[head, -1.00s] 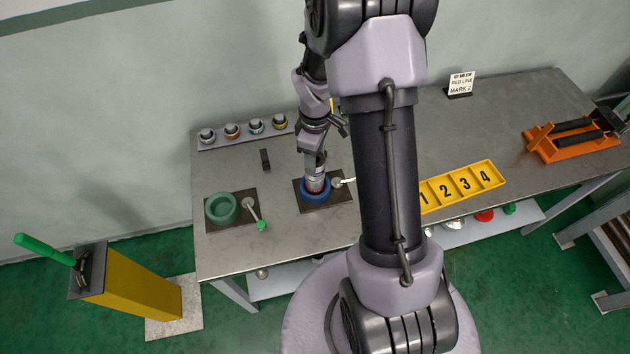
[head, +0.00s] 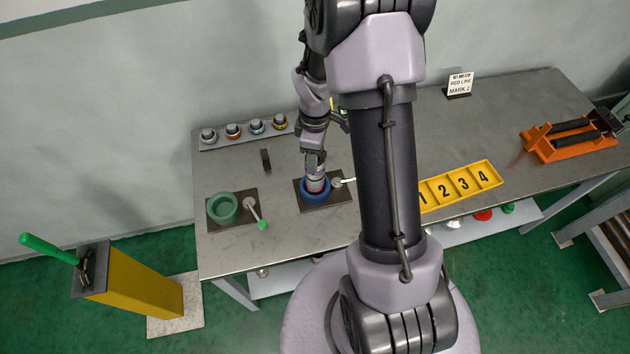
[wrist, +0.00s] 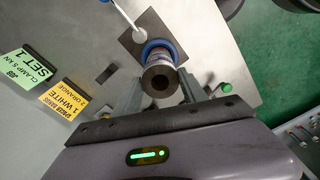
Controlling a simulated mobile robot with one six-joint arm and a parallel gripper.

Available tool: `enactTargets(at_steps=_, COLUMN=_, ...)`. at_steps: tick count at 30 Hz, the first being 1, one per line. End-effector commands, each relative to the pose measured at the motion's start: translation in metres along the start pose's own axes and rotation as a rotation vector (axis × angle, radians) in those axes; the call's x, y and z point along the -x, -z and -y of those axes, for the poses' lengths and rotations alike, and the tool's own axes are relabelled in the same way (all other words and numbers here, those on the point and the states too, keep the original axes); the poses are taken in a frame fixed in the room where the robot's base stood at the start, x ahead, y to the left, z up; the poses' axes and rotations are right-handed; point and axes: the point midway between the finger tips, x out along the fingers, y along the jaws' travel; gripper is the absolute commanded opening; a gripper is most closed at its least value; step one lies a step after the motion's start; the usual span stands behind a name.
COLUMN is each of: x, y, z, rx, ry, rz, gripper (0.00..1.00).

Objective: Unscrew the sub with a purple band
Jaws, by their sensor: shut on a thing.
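A pipe sub stands upright in the blue round vise (head: 315,196) on a dark plate. In the wrist view its grey hollow end (wrist: 160,80) faces the camera, and the blue vise ring (wrist: 158,46) is around it farther off. A reddish and whitish part of the sub (head: 315,184) shows just above the vise in the head view; I cannot clearly make out a purple band. My gripper (head: 315,170) is shut on the sub from above, with one finger on each side in the wrist view (wrist: 160,92). The fingers hide part of the sub.
A green vise (head: 223,208) with a green-tipped lever is left. A rack (head: 243,134) with several banded pieces is behind. A yellow numbered tray (head: 460,186) and orange stand (head: 566,139) are right. A yellow post (head: 140,283) stands left of the table. The blue vise's pale lever (head: 343,182) is close.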

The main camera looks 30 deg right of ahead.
Motion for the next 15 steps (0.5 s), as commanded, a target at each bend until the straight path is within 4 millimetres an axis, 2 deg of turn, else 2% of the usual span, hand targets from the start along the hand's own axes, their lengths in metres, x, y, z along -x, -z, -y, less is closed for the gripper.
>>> enactTargets(at_steps=7, x=0.007, y=0.000, z=-0.001, rx=0.000, ry=-0.001, rz=0.000, gripper=0.00)
enactTargets(at_steps=15, x=0.026, y=0.000, z=-0.001, rx=0.000, ry=-0.002, rz=-0.001, gripper=0.00)
